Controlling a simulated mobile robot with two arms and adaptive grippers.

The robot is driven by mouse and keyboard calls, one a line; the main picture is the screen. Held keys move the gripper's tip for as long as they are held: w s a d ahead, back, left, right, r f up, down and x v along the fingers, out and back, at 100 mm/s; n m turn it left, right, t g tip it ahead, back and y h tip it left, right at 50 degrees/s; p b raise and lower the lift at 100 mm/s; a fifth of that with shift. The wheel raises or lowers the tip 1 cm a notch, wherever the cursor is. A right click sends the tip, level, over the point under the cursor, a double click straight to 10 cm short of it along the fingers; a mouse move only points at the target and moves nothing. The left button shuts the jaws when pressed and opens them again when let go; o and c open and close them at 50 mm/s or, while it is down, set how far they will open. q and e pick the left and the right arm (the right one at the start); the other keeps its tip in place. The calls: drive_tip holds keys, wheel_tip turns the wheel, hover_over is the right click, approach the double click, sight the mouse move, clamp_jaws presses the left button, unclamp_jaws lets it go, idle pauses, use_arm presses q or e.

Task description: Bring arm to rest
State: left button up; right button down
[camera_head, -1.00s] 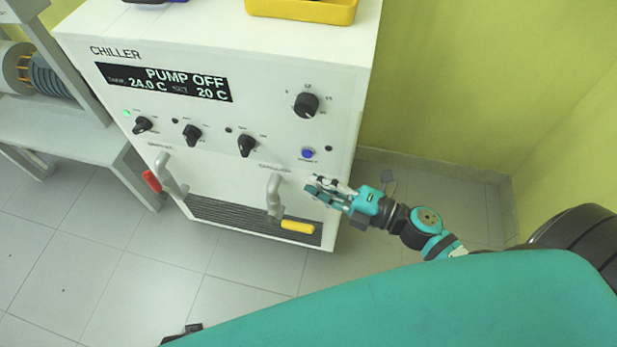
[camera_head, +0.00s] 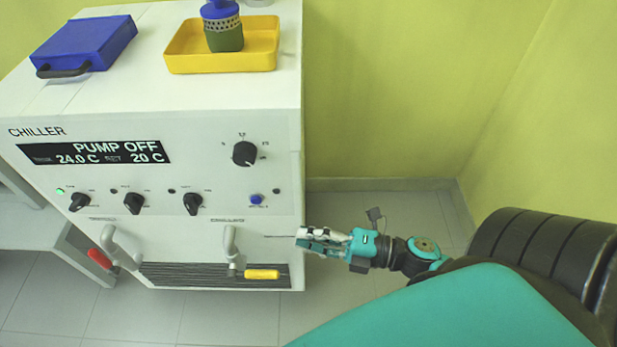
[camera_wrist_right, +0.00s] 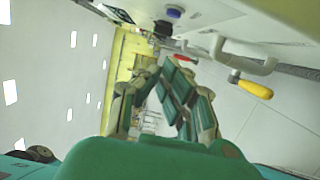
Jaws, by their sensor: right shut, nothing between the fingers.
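My right gripper (camera_head: 308,239) is shut and empty in the head view, pointing left. It is in front of the lower right part of the white chiller (camera_head: 200,235), to the right of a grey pipe fitting with a yellow handle (camera_head: 262,274). In the right wrist view my gripper fingers (camera_wrist_right: 172,75) fill the middle, and the fitting's yellow handle (camera_wrist_right: 255,89) is to their right, apart from them. My left gripper is in neither view.
The chiller's display reads PUMP OFF. A blue case (camera_head: 84,45) and a yellow tray (camera_head: 222,62) with a blue-topped green item are on top. A second fitting with a red handle (camera_head: 101,259) is at left. Floor shows right of the chiller, before a green wall.

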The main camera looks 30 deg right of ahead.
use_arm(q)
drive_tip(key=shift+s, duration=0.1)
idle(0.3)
